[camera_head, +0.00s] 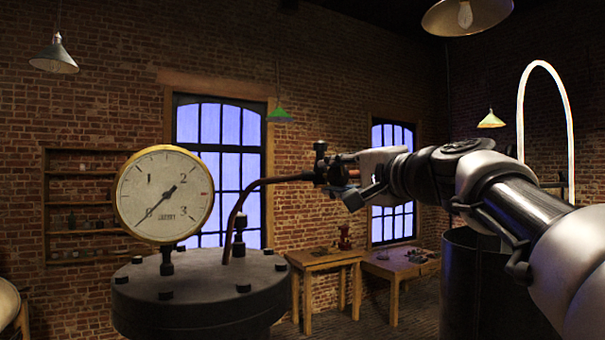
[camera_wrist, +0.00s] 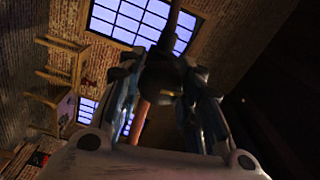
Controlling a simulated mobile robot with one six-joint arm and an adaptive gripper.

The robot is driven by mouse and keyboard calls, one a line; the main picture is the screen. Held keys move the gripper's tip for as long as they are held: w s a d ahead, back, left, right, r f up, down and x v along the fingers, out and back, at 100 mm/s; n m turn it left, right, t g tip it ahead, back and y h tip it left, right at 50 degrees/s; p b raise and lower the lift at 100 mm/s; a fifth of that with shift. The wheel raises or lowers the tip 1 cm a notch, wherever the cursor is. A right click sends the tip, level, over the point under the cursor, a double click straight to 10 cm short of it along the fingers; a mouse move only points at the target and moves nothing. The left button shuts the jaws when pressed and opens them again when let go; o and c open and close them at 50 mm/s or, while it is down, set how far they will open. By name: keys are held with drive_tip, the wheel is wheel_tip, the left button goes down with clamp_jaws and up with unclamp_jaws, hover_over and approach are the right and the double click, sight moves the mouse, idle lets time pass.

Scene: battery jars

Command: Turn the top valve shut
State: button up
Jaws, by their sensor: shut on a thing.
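A dark valve (camera_head: 320,150) sits at the end of a thin copper pipe (camera_head: 270,181) that rises from the lid of a dark round vessel (camera_head: 195,285). My gripper (camera_head: 341,180) reaches in from the right and is shut on the valve, whose far end is partly hidden by the fingers. In the wrist view my two fingers (camera_wrist: 163,95) stand either side of the dark valve body (camera_wrist: 158,72), which is in shadow. Its exact handle angle cannot be told. A round brass gauge (camera_head: 163,193) stands upright on the vessel lid.
The lid carries several bolts (camera_head: 243,288). A wooden table (camera_head: 325,257) and a lower bench (camera_head: 400,265) stand behind. A dark cylinder (camera_head: 480,285) stands at the right below my arm. Lamps hang above; the air around the valve looks free.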

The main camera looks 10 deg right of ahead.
drive_tip(key=shift+r+m, duration=0.1)
drive_tip(key=shift+m, duration=0.9)
drive_tip(key=o, duration=1.1)
drive_tip(key=v, duration=0.7)
drive_tip(key=shift+s+d, duration=0.1)
drive_tip(key=shift+s, duration=0.15)
